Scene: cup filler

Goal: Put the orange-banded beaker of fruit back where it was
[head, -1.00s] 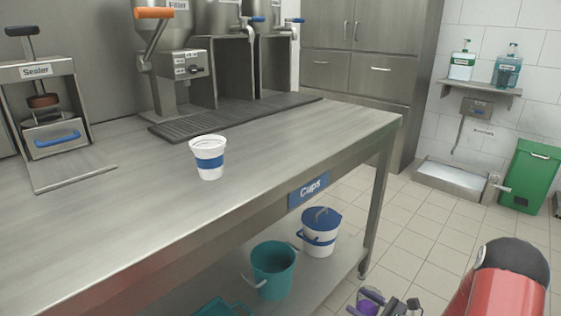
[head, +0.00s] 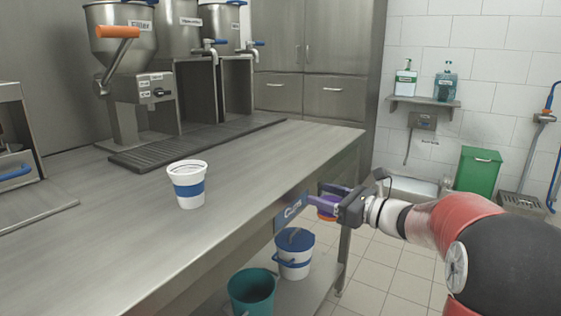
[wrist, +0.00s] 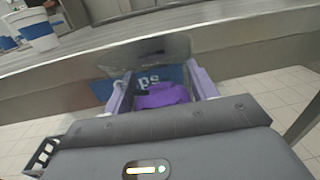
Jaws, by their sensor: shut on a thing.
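My gripper (head: 328,201) is beside the front edge of the steel table, near the blue "Cups" sign. In the wrist view, purple contents (wrist: 162,96) show between the two fingers, in front of the sign. I cannot tell the beaker's exact tilt. A white cup with a blue band (head: 187,186) stands upright on the table, apart from my gripper; it also shows in the wrist view (wrist: 38,30).
The steel table (head: 130,235) has free room around the cup. The filler (head: 125,70) and a dark drip tray (head: 190,143) stand at its back. A blue-lidded white bucket (head: 294,255) and a teal bucket (head: 252,292) are below. A green bin (head: 477,172) stands right.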

